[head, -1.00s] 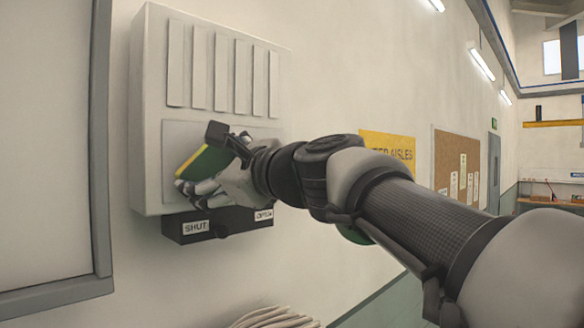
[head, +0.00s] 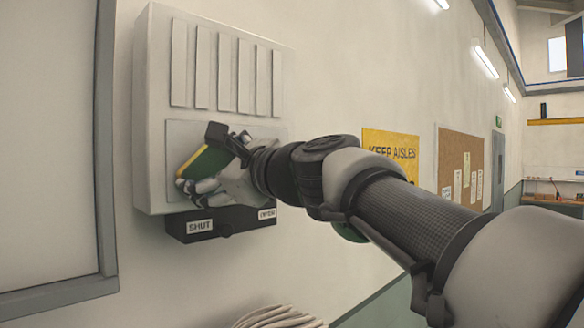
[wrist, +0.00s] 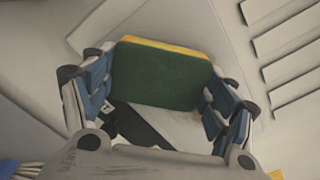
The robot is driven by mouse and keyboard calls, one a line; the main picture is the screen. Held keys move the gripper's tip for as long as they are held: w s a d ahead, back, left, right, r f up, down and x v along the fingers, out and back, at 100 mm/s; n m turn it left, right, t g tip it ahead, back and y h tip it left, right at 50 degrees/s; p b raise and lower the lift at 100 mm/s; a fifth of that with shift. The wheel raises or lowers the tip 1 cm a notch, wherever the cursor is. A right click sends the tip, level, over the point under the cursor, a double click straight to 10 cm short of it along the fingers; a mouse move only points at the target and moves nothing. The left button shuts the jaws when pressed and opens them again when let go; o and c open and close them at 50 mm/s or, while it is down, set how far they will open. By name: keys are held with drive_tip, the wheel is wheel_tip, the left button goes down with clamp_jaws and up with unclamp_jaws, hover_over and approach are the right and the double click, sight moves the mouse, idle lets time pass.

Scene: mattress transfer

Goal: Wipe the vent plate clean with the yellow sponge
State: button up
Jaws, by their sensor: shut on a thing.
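The yellow sponge with a green scouring side (head: 203,162) is held in my gripper (head: 200,172). In the wrist view the sponge (wrist: 158,75) shows its green face, with a yellow strip along its far edge, between the blue-padded fingers of my gripper (wrist: 155,88). The vent plate (head: 180,140) is a flat grey panel on the lower front of the white wall box. My gripper and sponge are in front of its lower middle and hide part of it. I cannot tell whether the sponge touches the plate. No clear dirt shows on the visible part.
The white box (head: 145,100) has several vertical slats (head: 220,70) above the plate. A black unit labelled SHUT (head: 200,226) sits under it. A grey frame (head: 106,150) is at left, and a coiled hose or cable (head: 275,318) lies below. A yellow sign (head: 388,147) hangs at right.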

drive_tip(key=shift+w+a, duration=0.3)
drive_tip(key=shift+a, duration=0.05)
drive_tip(key=shift+d, duration=0.1)
drive_tip(key=w+d+p, duration=0.3)
drive_tip(key=w+d, duration=0.6)
drive_tip(key=w, duration=0.2)
drive_tip(key=shift+w+d+p, duration=0.3)
drive_tip(key=shift+d, duration=0.05)
idle(1.1)
drive_tip(key=shift+s+a, duration=0.1)
